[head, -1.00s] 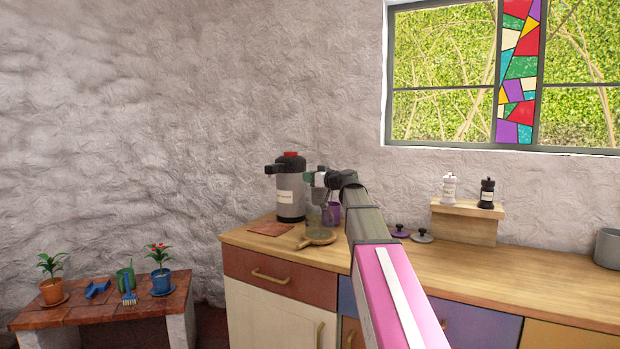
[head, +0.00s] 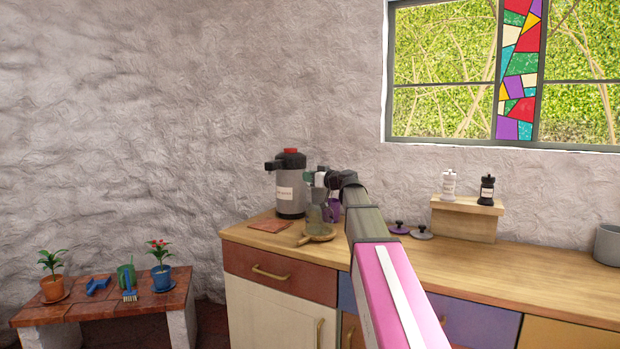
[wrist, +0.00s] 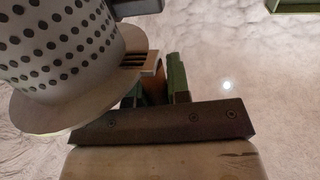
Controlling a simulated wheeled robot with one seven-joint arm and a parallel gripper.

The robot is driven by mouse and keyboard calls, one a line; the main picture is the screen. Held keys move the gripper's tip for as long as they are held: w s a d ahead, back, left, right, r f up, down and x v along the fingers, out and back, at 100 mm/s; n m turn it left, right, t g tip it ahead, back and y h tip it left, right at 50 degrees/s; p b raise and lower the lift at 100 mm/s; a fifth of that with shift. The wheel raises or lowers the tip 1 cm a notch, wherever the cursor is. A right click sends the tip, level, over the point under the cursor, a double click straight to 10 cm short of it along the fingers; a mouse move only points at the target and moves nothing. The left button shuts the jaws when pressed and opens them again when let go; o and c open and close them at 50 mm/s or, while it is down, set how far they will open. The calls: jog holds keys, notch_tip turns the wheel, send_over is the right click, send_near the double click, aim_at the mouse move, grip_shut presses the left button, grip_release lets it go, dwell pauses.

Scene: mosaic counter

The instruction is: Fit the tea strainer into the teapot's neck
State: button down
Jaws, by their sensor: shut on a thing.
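The tea strainer (wrist: 62,48), a pale perforated cup with a wide flange, fills the left of the wrist view. My gripper (wrist: 155,75) is shut on a tab at its flange; the fingers partly hide the grip. In the head view my gripper (head: 319,182) is above a see-through greenish vessel (head: 314,216), which looks like the teapot and stands on a round wooden board (head: 320,235).
A grey canister (head: 291,201) with a red top stands close behind my gripper. A purple vessel (head: 334,212) is just right of the teapot, partly hidden. A purple lid (head: 399,228) and grey lid (head: 421,233) lie to the right. The right counter front is clear.

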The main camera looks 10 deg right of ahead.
send_over(311, 210)
jog(key=shift+w+a+f, duration=0.1)
jog(key=shift+f, duration=1.15)
jog(key=shift+a+f, duration=0.1)
jog(key=shift+f, duration=2.45)
dwell(0.7)
jog(key=shift+c, duration=2.3)
grip_release()
jog(key=shift+d+r, duration=0.1)
jog(key=shift+d, duration=0.05)
jog(key=s+d+r, duration=0.2)
jog(key=s+d, duration=0.2)
jog(key=shift+s+r, duration=0.15)
jog(key=shift+r, duration=0.25)
